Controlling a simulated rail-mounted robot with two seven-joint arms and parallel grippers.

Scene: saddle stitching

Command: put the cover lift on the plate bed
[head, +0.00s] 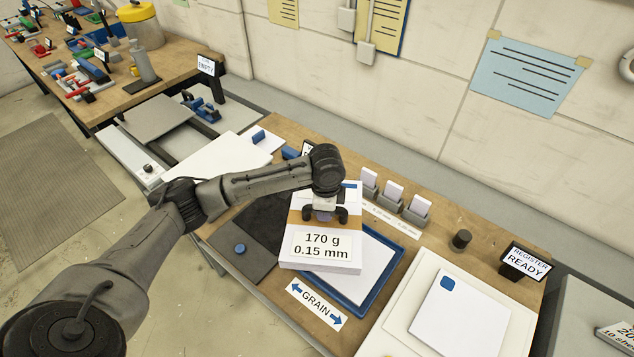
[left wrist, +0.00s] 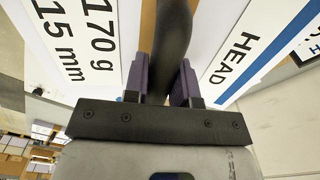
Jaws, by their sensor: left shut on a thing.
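The cover lift (head: 345,262) is a white paper block with a brown band and a "170 g 0.15 mm" label. My left gripper (head: 325,213) is over its top, shut on it. In the left wrist view, the pads of my left gripper (left wrist: 172,85) close on a dark upright part (left wrist: 172,35) of the lift, between the weight label and a "HEAD" label. The lift overlaps a blue-rimmed tray (head: 392,275) holding white paper; contact cannot be told. Which surface is the plate bed is unclear; a pale plate (head: 400,318) bears a blue-cornered white sheet at right. My right gripper is not in view.
Small card holders (head: 393,193) and a black knob (head: 461,239) stand behind the tray. A "REGISTER READY" sign (head: 524,262) is at the right. A dark mat (head: 246,238) with a blue disc and a "GRAIN" label (head: 316,303) lie near the front edge.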

